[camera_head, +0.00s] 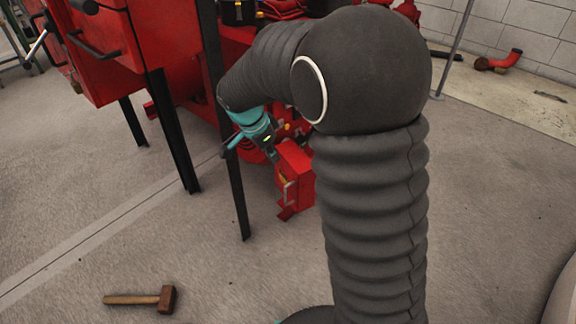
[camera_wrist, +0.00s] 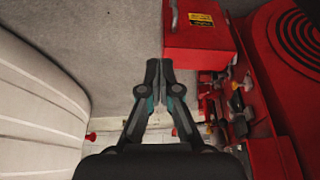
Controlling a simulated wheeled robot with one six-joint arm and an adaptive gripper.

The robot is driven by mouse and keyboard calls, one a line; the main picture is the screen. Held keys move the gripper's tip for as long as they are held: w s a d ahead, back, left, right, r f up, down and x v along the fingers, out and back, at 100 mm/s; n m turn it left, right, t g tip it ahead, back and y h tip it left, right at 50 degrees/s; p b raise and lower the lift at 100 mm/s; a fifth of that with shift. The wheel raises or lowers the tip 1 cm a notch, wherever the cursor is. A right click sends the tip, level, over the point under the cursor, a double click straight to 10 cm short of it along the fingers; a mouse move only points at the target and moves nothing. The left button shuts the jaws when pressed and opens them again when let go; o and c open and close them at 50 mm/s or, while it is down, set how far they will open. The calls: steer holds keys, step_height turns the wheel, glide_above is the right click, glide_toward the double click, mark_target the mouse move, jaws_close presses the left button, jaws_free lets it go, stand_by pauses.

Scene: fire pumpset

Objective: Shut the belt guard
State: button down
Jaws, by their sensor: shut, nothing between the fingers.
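My gripper (camera_wrist: 160,70) is shut and empty in the wrist view, its fingertips together just short of a red box-like cover (camera_wrist: 203,42). The cover has a yellow label and a metal handle (camera_wrist: 173,14) on its left side. It looks like the belt guard, but I cannot be sure. In the head view the red cover (camera_head: 294,172) shows beside my arm, with its handle facing the front. My turquoise wrist is just up and left of it, and my fingertips are hard to make out there. I cannot tell whether gripper and cover touch.
A red panel with black concentric rings (camera_wrist: 300,38) lies right of the cover, with red machinery below it. A red cabinet (camera_head: 105,50) on black legs stands at left. A hammer (camera_head: 142,299) lies on the floor. Floor in front of the cover is clear.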

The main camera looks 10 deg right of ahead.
step_height(320, 180, down, 2)
steer(key=w+a+m, duration=0.1)
steer(key=w, duration=0.1)
glide_above(297, 181)
steer(key=a, duration=0.2)
steer(key=shift+h, duration=0.3)
steer(key=shift+s+f, duration=0.15)
steer(key=shift+f, duration=2.4)
steer(key=shift+s+f, duration=0.1)
steer(key=shift+f, duration=2.4)
